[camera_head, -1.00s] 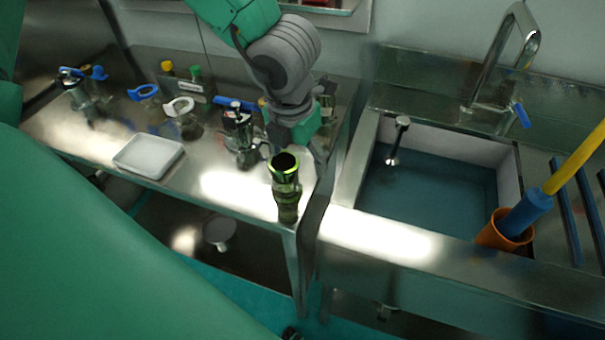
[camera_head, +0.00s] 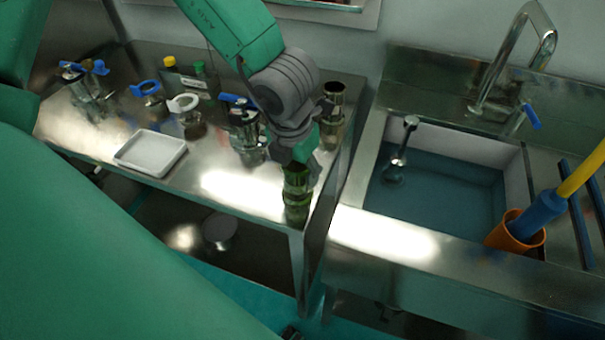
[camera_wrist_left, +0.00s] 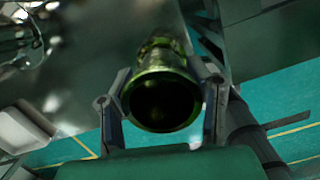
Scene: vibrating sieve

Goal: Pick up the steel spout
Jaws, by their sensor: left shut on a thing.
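The steel spout (camera_head: 297,206), a shiny metal tube with green reflections, stands upright at the front right corner of the steel table (camera_head: 235,190). My left gripper (camera_head: 300,172) comes down over its upper part and is shut on it. In the left wrist view the spout (camera_wrist_left: 165,85) shows its dark round mouth between the two fingers of the left gripper (camera_wrist_left: 163,108). The gripper hides part of the spout in the head view. My right gripper is not in view.
A similar metal cylinder (camera_head: 332,112) stands behind the gripper. A blue-handled metal fitting (camera_head: 246,135) and a white tray (camera_head: 152,153) are to the left. A sink (camera_head: 440,195) with an orange cup (camera_head: 508,236) lies to the right.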

